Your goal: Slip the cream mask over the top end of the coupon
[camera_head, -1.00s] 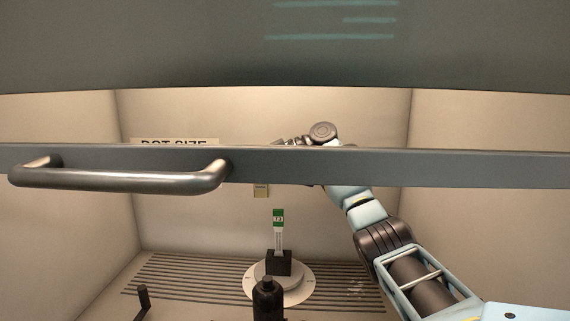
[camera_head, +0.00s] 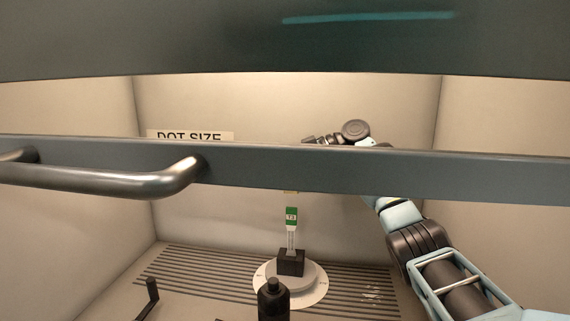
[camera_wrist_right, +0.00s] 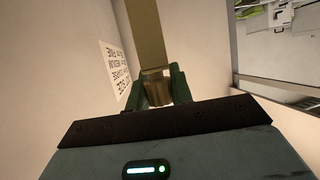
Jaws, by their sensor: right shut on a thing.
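The coupon (camera_head: 291,226) stands upright in a black block on a round white turntable, with a green label marked with small characters near its top end. My right gripper (camera_wrist_right: 158,90) is shut on the cream mask (camera_wrist_right: 146,35), which looks tan in the wrist view. In the head view, only the mask's lower edge (camera_head: 291,191) shows below the grey bar, apart from the coupon and roughly in line above its top; depth is hard to judge. The bar hides the right fingertips there. My left gripper is not in view.
The grey bar (camera_head: 380,167) with a metal handle (camera_head: 120,183) crosses the head view. A black bottle (camera_head: 272,300) stands in front of the turntable (camera_head: 318,287). A slotted floor and pale walls surround them. A "DOT SIZE" sign (camera_head: 190,136) is on the back wall.

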